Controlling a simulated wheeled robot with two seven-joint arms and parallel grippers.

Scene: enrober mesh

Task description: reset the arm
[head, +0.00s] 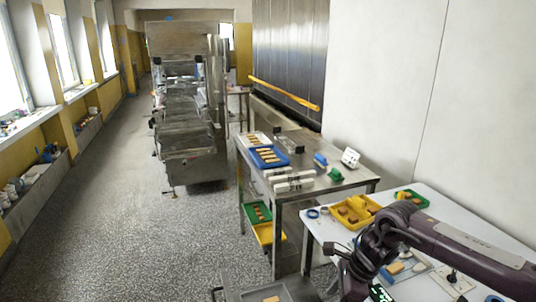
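My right arm (465,247) comes in from the right edge over the white table. It bends at a joint and drops toward the front of that table. My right gripper (345,272) is at the lower end, near the table's front left corner. Its fingers are small and dark, and I cannot tell whether they are open or shut. I see nothing clearly held in it. My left arm and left gripper are not in view.
The white table (480,213) holds a yellow tray (341,220) of brown pieces and a green tray (422,196). A metal table (345,180) behind carries a blue tray (255,164) of bars. A steel machine (190,140) stands beyond. The speckled floor (130,220) at left is clear.

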